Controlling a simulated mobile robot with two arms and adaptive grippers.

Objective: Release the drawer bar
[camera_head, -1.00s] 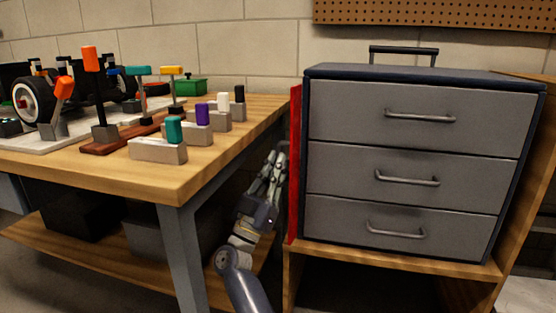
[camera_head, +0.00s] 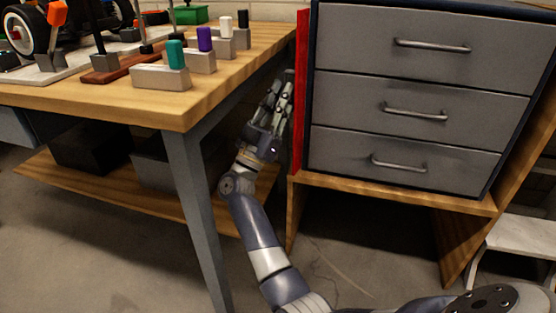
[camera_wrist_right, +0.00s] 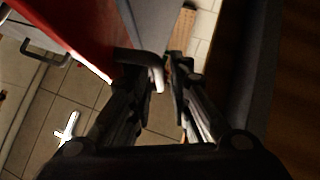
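The grey drawer chest (camera_head: 415,75) has three drawers, each with a metal handle, all shut. A red upright strip (camera_head: 302,85) runs along its left side; it also fills the upper left of the right wrist view (camera_wrist_right: 85,35). I cannot tell for sure that this strip is the drawer bar. My right gripper (camera_head: 280,92) is just left of the red strip, in the gap beside the workbench. In the wrist view its fingers (camera_wrist_right: 158,80) are apart. A dark bent handle (camera_wrist_right: 140,57) reaches between the fingertips; contact is unclear. My left gripper is out of view.
The wooden workbench (camera_head: 225,75) on the left has a leg (camera_head: 195,215) and a lower shelf (camera_head: 110,190) close to my right arm. Blocks with coloured pegs stand on its top. The chest rests on a wooden stand (camera_head: 400,193). A white step stool (camera_head: 520,238) is at right.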

